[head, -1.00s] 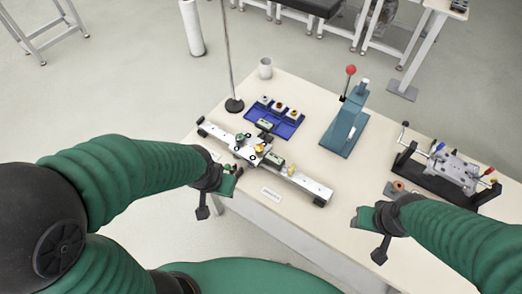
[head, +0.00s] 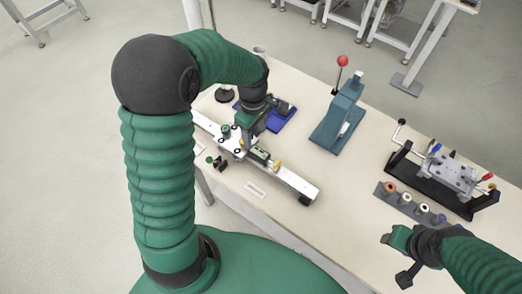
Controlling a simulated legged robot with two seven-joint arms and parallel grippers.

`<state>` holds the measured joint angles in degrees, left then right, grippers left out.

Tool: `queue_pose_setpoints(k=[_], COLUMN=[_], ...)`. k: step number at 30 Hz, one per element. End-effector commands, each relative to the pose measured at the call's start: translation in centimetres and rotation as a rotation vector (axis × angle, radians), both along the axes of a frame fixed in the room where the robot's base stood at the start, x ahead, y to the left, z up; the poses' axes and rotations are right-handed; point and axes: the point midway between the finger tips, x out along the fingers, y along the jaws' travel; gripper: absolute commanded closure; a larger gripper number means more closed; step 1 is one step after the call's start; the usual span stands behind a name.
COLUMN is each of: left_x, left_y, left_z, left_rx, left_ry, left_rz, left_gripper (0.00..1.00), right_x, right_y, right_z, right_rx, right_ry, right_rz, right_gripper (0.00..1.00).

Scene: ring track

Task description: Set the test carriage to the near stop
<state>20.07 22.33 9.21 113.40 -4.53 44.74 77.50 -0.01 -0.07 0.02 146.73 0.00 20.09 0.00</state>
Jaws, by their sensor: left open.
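A silver rail (head: 296,185) lies slantwise along the table's near left edge, on dark end feet. The carriage (head: 232,141), a pale plate with black dots, sits on the rail left of its middle. A green knob (head: 225,130) shows at its far side, and dark-green knobs (head: 216,162) at its near side. A small block with a display (head: 259,154) and a yellow part (head: 276,165) sit further right along the rail. My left gripper (head: 250,128) is open, pointing down over the carriage and hiding part of it. My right gripper (head: 396,238) hangs at the table's near right; its jaws are unclear.
A blue tray (head: 285,118) stands behind the rail, partly hidden by my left arm. A teal press (head: 338,118) with a red knob stands at the back. A black-based fixture (head: 445,180) and a grey strip of rings (head: 406,203) are on the right. A label (head: 255,189) lies before the rail.

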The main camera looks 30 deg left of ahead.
Motion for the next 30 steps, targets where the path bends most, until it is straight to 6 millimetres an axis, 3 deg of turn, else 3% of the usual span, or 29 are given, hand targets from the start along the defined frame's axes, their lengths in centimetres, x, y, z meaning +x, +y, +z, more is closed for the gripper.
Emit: queue_pose_setpoints(k=[6,12,16,24,30], left_x=[0.1,0.0,0.1,0.2,0.2], left_y=[-1.0,-1.1,-0.7,-0.5,-0.8], left_z=[-5.8,-9.5,-10.7,-10.9,-10.8], left_rx=[0.005,0.008,0.005,0.004,0.007], left_ry=[0.007,0.000,-0.001,-0.001,-0.003], left_rz=[-0.006,-0.006,-0.005,-0.004,-0.006], left_gripper=[0.45,0.45,0.45,0.47,0.73], right_x=[0.0,0.0,0.0,0.0,0.0], right_y=[0.0,0.0,0.0,0.0,0.0], right_z=[-0.1,-0.2,-0.2,-0.2,-0.2], right_rx=[0.000,0.000,0.000,0.000,0.000], right_ry=[0.000,0.000,0.000,0.000,0.000], right_rz=[0.000,-0.001,-0.001,0.000,0.000], right_gripper=[0.54,0.54,0.54,0.54,0.54])
